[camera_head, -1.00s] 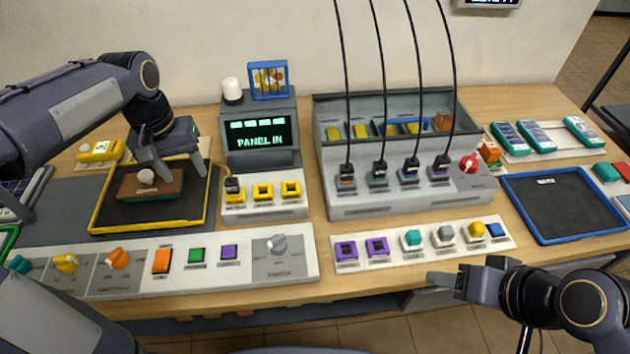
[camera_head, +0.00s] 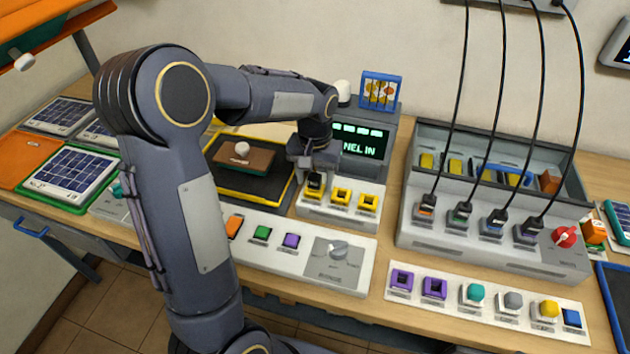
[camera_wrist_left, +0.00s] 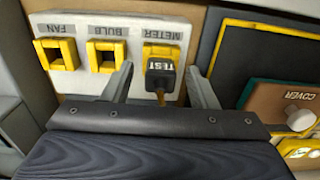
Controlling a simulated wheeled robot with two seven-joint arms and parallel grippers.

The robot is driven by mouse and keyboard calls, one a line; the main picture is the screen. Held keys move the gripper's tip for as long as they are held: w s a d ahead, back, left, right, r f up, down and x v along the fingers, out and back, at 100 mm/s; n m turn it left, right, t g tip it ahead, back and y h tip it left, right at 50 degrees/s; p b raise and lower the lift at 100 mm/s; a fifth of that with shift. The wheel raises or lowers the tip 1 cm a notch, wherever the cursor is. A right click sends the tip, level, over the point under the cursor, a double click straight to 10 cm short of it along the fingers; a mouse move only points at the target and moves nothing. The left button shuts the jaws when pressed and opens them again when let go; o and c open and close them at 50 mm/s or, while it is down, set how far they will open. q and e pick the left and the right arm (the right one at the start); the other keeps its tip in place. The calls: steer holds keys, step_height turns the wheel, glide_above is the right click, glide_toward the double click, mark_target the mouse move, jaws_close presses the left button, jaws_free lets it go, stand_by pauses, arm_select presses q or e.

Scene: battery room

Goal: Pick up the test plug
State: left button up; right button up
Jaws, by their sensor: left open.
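The test plug (camera_wrist_left: 161,74) is a dark block marked TEST with a yellow cord. In the left wrist view it sits in the yellow METER socket (camera_wrist_left: 162,35) of a white strip. My left gripper (camera_wrist_left: 160,85) is open, with one finger on each side of the plug and gaps still visible. In the head view, my left gripper (camera_head: 315,168) is above the strip's left end, and the plug (camera_head: 315,182) shows dark just below it. My right gripper is out of view.
The BULB socket (camera_wrist_left: 105,55) and FAN socket (camera_wrist_left: 57,54) are beside METER. A yellow-edged tray (camera_head: 285,190) with a brown COVER block (camera_head: 243,158) lies to the left in the head view. The PANEL IN display (camera_head: 358,140) stands behind. Hanging black cables are at right.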

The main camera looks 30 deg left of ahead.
arm_select(q)
steer(key=c, duration=1)
steer(key=shift+r, duration=0.1)
steer(key=shift+c, duration=0.4)
